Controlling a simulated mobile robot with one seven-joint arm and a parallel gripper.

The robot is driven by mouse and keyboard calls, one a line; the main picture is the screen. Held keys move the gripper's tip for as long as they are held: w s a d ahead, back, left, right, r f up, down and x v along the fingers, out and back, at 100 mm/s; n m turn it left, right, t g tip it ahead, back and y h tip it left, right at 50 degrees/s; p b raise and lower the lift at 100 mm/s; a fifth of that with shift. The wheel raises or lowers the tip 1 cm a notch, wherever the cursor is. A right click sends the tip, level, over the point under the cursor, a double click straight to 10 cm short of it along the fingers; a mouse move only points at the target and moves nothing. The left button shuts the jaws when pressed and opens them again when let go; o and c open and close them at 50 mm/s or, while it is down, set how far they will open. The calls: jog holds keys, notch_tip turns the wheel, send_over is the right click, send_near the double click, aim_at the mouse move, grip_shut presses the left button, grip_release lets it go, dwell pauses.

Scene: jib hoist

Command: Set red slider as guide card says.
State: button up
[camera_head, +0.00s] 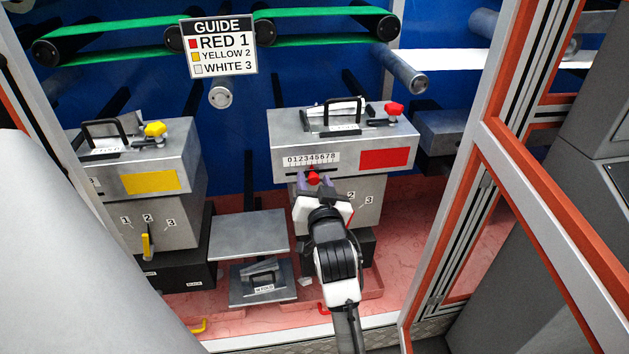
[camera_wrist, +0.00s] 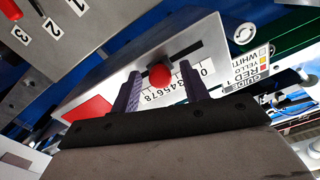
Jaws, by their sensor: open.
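The guide card (camera_head: 220,47) reads RED 1, YELLOW 2, WHITE 3. The red slider (camera_head: 313,178) is a round red knob in a slot below a 0–8 scale (camera_head: 311,159). In the head view it sits under about the middle of the scale; its exact mark is unclear. In the wrist view the red slider (camera_wrist: 160,75) stands between the two purple fingers of my gripper (camera_wrist: 161,82), with gaps on both sides. My gripper (camera_head: 314,187) is open in front of the box with the red label (camera_head: 384,158).
A red lever (camera_wrist: 10,9) and numbers 2 and 3 show beside the slider in the wrist view. A yellow-labelled box (camera_head: 150,182) stands left, with a grey platform (camera_head: 248,236) between. An orange-edged frame post (camera_head: 470,160) bounds the right.

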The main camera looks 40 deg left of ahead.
aim_at(296, 173)
grip_shut()
jog(key=shift+s+a+p, duration=0.85)
jog(key=shift+s+a, duration=0.35)
jog(key=shift+s, duration=0.25)
grip_release()
